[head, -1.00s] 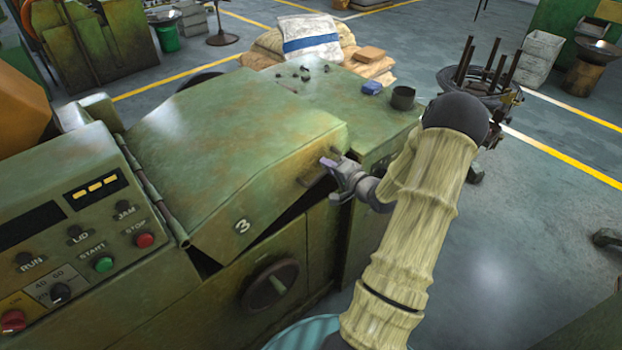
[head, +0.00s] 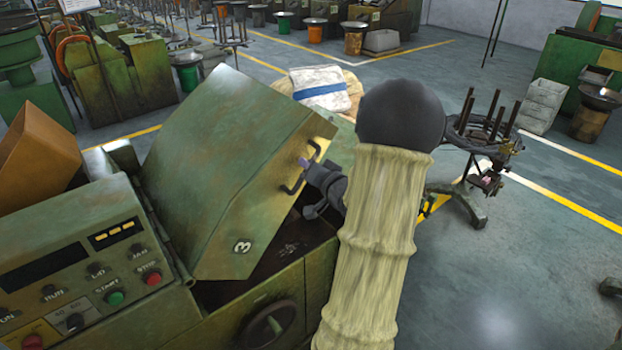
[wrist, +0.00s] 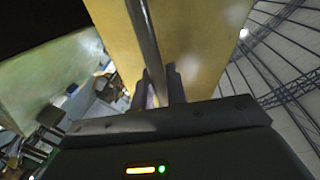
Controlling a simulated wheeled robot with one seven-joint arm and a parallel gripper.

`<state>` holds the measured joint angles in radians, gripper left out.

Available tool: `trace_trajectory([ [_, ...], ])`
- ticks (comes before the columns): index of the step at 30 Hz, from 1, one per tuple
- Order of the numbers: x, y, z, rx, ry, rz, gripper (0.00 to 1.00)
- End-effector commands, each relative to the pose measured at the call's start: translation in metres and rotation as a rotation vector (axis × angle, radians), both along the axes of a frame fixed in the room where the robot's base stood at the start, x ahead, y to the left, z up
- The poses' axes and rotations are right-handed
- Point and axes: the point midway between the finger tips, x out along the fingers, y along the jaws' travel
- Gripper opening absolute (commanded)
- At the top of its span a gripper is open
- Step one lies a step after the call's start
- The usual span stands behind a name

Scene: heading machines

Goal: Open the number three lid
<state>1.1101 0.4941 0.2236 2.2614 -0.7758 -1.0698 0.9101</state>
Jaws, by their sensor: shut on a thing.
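The green lid marked 3 (head: 235,165) is tilted up on its hinge at the left, with a dark gap under its front edge. Its bar handle (head: 291,188) is on the right end face. My gripper (head: 309,168) is shut on this handle. In the wrist view the handle (wrist: 143,40) runs as a metal bar between the fingers of my gripper (wrist: 158,88), against a yellowish face. Part of the machine's inside (head: 285,248) shows below the lid. My arm hides some of the machine's right side.
A control panel (head: 80,270) with buttons sits left of the lid. A handwheel (head: 268,325) is on the machine front. A stand with upright rods (head: 485,135) is at the right. Sacks (head: 320,90) lie behind.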

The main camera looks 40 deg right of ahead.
Motion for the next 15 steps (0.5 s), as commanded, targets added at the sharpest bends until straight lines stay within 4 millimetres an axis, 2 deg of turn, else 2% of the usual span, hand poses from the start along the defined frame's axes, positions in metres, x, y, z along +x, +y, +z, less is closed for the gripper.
trace_trajectory([
  [1,0.0,0.007,0.018,-0.038,-0.004,-0.002,0.0],
  [6,0.001,0.034,0.055,-0.146,0.002,-0.004,0.0],
  [15,0.003,0.075,0.095,-0.281,0.013,-0.006,0.0],
])
